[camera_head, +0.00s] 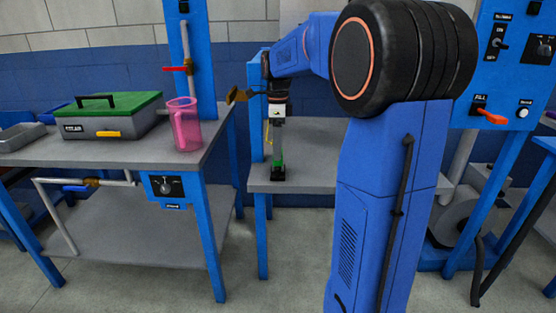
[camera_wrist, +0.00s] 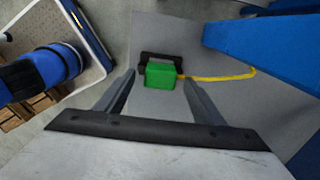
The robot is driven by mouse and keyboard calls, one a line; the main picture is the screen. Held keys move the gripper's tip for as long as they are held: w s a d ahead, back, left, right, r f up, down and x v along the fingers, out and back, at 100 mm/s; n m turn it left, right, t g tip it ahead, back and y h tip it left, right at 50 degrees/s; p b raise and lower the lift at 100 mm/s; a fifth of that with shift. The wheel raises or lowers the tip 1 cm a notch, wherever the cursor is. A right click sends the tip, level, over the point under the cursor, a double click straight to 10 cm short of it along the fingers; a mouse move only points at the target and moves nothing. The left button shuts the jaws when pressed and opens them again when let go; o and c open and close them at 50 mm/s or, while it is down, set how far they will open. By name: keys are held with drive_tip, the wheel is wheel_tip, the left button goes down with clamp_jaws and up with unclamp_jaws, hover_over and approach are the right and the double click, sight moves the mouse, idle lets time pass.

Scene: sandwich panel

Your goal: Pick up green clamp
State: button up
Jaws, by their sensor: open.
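The green clamp (camera_wrist: 160,76) is a bright green block with a black bracket around its far side, seen in the middle of the wrist view. In the head view the clamp (camera_head: 279,168) sits on the grey middle table (camera_head: 312,180), small and dark with a green top. My gripper (camera_wrist: 161,88) is open, with one finger on each side of the green block and a gap to both. In the head view my gripper (camera_head: 278,155) points down just above the clamp. I cannot tell whether the fingertips reach down past its top.
A blue post (camera_wrist: 262,36) stands close on the right in the wrist view. A green-lidded box (camera_head: 108,117) and a pink jug (camera_head: 185,128) stand on the left table. A blue panel with switches (camera_head: 508,60) is at right.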

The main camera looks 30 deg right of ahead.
drive_tip(key=shift+d+f, duration=0.1)
drive_tip(key=shift+f, duration=1.55)
drive_tip(key=c, duration=1.2)
wheel_tip(320, 180, up, 10)
drive_tip(key=shift+r, duration=0.1)
